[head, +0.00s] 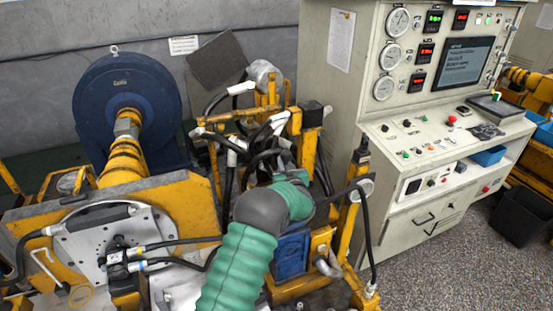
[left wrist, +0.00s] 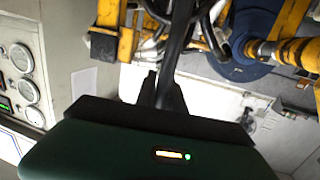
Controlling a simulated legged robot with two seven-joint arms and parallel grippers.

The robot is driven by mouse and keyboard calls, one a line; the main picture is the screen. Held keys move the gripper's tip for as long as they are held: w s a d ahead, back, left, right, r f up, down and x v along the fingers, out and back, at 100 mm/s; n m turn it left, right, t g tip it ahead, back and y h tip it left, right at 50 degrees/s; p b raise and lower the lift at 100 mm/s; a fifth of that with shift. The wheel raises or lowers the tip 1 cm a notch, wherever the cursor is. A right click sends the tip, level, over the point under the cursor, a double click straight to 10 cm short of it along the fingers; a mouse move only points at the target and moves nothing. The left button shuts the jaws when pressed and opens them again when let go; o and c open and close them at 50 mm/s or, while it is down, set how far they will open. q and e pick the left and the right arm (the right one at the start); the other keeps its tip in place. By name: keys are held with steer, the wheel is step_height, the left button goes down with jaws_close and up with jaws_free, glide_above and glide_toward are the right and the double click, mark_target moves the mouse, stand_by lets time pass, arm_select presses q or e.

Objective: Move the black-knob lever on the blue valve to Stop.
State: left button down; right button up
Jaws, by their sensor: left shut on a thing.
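The blue valve (head: 291,256) sits low in the yellow frame in the head view, partly covered by my green-sleeved left arm. In the left wrist view my left gripper (left wrist: 163,92) is shut around a dark bar, the lever (left wrist: 177,45), which runs upward from between the fingers. In the head view the left fingertips are hard to make out behind my wrist. The lever's black knob cannot be told apart in either view, and no Stop mark is readable. My right gripper is in neither view.
Black hoses (head: 245,150) and yellow frame posts (head: 350,225) crowd around my wrist. A blue motor (head: 128,105) stands at the back left. A pale control cabinet (head: 335,115) with gauges stands to the right. Open speckled floor (head: 435,275) lies at the lower right.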

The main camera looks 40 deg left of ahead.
arm_select(q)
steer(key=c, duration=1.4)
jaws_free()
steer(key=shift+c, duration=0.2)
steer(key=b+v, duration=0.1)
steer(key=v, duration=1.6)
steer(key=shift+b, duration=0.4)
steer(key=shift+w+a+f, duration=0.1)
steer(key=shift+w+f, duration=0.05)
